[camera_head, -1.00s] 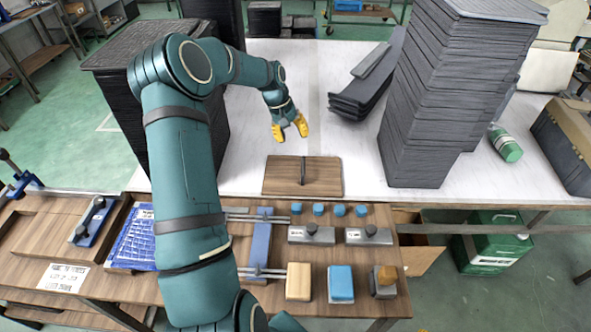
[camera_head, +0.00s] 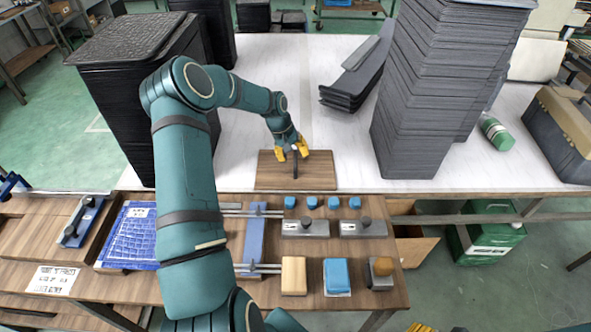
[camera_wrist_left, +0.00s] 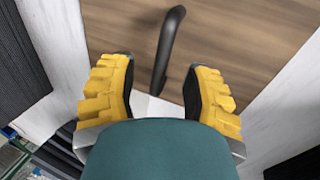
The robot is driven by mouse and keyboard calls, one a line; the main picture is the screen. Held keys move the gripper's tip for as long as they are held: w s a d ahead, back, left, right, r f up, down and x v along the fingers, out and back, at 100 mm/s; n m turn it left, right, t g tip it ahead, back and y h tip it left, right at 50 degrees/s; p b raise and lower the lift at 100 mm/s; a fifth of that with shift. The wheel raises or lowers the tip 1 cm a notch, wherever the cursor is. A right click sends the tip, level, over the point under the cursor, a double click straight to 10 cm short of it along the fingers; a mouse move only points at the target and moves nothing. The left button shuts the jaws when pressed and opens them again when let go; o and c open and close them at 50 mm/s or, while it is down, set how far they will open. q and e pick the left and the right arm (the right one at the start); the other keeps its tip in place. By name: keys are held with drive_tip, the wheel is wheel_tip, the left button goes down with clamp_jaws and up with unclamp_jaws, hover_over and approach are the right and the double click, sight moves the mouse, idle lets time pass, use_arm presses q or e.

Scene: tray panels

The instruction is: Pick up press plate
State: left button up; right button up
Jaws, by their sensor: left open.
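The press plate (camera_head: 268,174) is a flat brown wooden board with an upright black bar handle (camera_head: 294,164). It lies on the white table in the head view. My left gripper (camera_head: 291,151) is open, with yellow fingers, above the plate at the handle. In the left wrist view, the board (camera_wrist_left: 240,38) fills the upper middle. The handle (camera_wrist_left: 166,45) runs down between the open left fingers (camera_wrist_left: 160,82); I cannot tell whether they touch it. A yellow tip, apparently my right gripper (camera_head: 422,327), barely shows at the bottom edge.
A tall grey tray stack (camera_head: 425,110) stands right of the plate, and a dark stack (camera_head: 115,110) stands left. Tilted grey panels (camera_head: 355,82) lie behind. The front wooden bench holds blue cubes (camera_head: 311,202), metal blocks (camera_head: 305,228) and a blue grid tray (camera_head: 130,238).

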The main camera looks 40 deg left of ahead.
use_arm(q)
drive_tip(key=x, duration=0.2)
drive_tip(key=shift+d+f, duration=0.1)
drive_tip(key=shift+f, duration=0.3)
drive_tip(key=shift+o, duration=0.2)
drive_tip(key=shift+r, duration=0.1)
clamp_jaws()
